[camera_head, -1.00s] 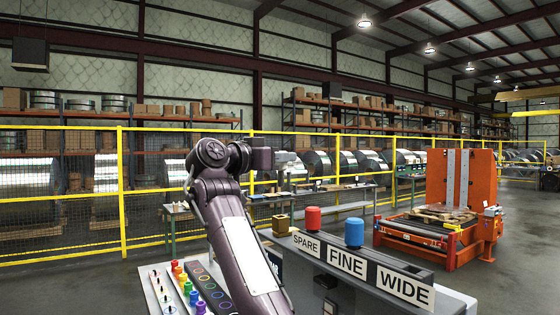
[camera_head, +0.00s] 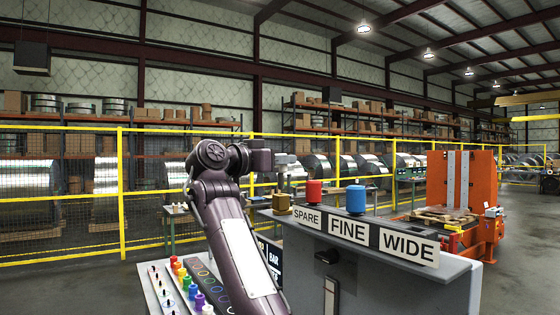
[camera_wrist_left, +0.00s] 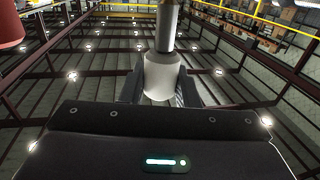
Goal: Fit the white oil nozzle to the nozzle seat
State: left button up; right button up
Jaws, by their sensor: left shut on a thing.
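My left gripper (camera_head: 284,161) is at the end of the dark arm, above a small brass-coloured block (camera_head: 282,204) on the grey cabinet. In the left wrist view it is shut on a white nozzle (camera_wrist_left: 163,78), whose white body sits between the dark fingers. A narrower grey cylinder (camera_wrist_left: 167,28) continues in line with the white body; I cannot tell whether it is part of the nozzle. I cannot tell for certain which part is the nozzle seat, nor whether anything touches the block. My right gripper is not in view.
On the cabinet's top are a red cap (camera_head: 314,192) and a blue cap (camera_head: 356,199), behind signs reading SPARE, FINE and WIDE (camera_head: 408,246). Several coloured pegs (camera_head: 187,283) stand on a tray at lower left. A yellow fence (camera_head: 123,190) runs behind.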

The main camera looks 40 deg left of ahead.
aim_at(279, 179)
pick_arm(q)
jog(key=shift+b, duration=0.6)
dwell(0.8)
jog(key=shift+b, duration=0.55)
dwell(0.6)
jog(key=shift+f+b, duration=2.35)
jog(key=shift+b, duration=0.2)
jog(key=o, duration=1.1)
jog(key=shift+c, duration=0.2)
